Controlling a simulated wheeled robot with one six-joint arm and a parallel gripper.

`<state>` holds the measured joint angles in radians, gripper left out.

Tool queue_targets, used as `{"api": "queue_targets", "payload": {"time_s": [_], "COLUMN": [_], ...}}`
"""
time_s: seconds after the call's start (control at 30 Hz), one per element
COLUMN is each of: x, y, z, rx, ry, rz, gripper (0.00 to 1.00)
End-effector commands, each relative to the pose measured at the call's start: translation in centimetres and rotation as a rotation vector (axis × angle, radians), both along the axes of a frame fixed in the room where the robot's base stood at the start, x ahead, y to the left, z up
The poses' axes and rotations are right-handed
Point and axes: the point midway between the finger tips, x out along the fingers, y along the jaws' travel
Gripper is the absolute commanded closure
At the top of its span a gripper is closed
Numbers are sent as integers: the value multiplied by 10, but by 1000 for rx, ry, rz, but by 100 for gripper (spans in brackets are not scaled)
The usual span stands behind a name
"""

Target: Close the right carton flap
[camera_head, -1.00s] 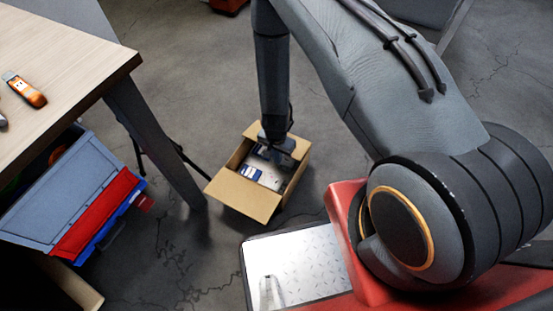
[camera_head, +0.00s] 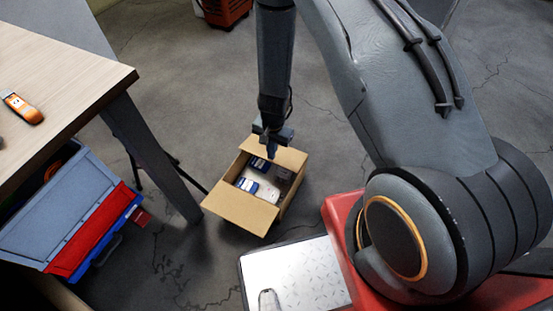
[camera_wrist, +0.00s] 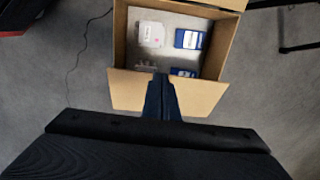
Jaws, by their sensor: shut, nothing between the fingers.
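The open cardboard carton (camera_head: 275,219) sits on the floor, and it also shows in the wrist view (camera_wrist: 222,45). One flap (camera_head: 240,208) folds outward on its near side in the head view. The opposite flap (camera_head: 290,158) is at the far side, beside my gripper (camera_head: 270,153); in the wrist view this flap (camera_wrist: 203,97) slants outward at the bottom. Which is the right flap I cannot tell for sure. My gripper (camera_wrist: 160,80) is shut and empty, its fingers over the middle of that far flap and hiding part of it. Contact is unclear.
Blue-and-white boxes (camera_wrist: 189,39) and a pale item (camera_wrist: 152,34) lie inside the carton. A wooden table (camera_head: 60,75) with a leg (camera_head: 150,150) stands left of it, with a blue-grey bin (camera_head: 65,215) below. The floor behind the carton is clear.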

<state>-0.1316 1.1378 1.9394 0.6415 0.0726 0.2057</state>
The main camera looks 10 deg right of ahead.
Motion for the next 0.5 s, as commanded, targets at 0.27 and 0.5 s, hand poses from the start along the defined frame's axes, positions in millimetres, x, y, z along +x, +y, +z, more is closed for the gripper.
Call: {"api": "queue_targets", "payload": {"time_s": [0.27, 0.5], "x": [43, 43], "y": [-35, -55], "z": [62, 84], "rx": [139, 152], "ry": [156, 228], "rz": [5, 11], "gripper": [100, 100]}}
